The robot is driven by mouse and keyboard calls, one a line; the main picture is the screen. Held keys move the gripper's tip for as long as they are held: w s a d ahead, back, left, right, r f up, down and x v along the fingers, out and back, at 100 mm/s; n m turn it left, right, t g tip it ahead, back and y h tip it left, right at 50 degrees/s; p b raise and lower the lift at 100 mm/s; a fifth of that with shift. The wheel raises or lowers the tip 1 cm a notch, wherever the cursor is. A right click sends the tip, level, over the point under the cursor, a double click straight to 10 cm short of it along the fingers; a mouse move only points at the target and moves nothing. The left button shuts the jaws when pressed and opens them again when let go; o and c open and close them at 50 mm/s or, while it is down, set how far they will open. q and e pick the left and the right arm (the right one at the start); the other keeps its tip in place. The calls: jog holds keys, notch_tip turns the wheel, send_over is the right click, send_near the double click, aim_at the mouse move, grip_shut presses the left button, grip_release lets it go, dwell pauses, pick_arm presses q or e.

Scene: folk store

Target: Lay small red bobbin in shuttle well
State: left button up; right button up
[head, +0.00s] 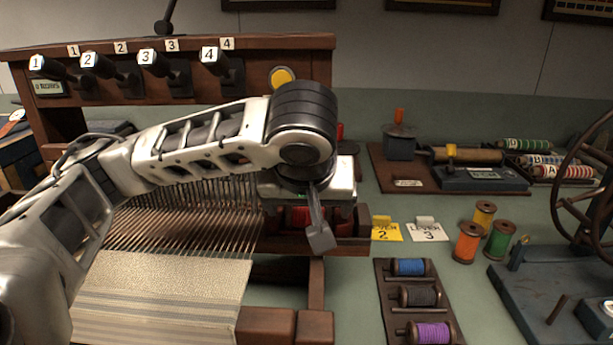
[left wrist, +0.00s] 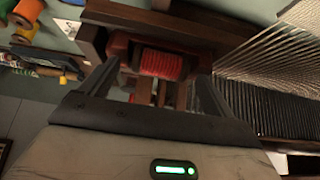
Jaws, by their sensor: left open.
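The small red bobbin (left wrist: 163,63) lies in the reddish-brown shuttle (left wrist: 119,44), between my left gripper's fingers (left wrist: 158,72) in the left wrist view. The fingers are spread apart, with a visible gap on either side of the bobbin. In the head view my left gripper (head: 318,232) points down over the right end of the loom. Red of the bobbin or shuttle (head: 297,215) shows just left of the finger; my wrist hides the rest. I cannot tell how deep the bobbin sits. My right gripper is out of view.
The loom's warp threads (head: 190,215) and woven cloth (head: 165,295) lie left of the gripper. A rack (head: 393,298) holds blue, dark and purple bobbins. Yellow (head: 387,232) and white (head: 427,231) lever cards and several spools (head: 467,243) stand to the right.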

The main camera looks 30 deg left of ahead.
pick_arm(q)
jog(key=p+v, duration=0.6)
jog(key=v, duration=1)
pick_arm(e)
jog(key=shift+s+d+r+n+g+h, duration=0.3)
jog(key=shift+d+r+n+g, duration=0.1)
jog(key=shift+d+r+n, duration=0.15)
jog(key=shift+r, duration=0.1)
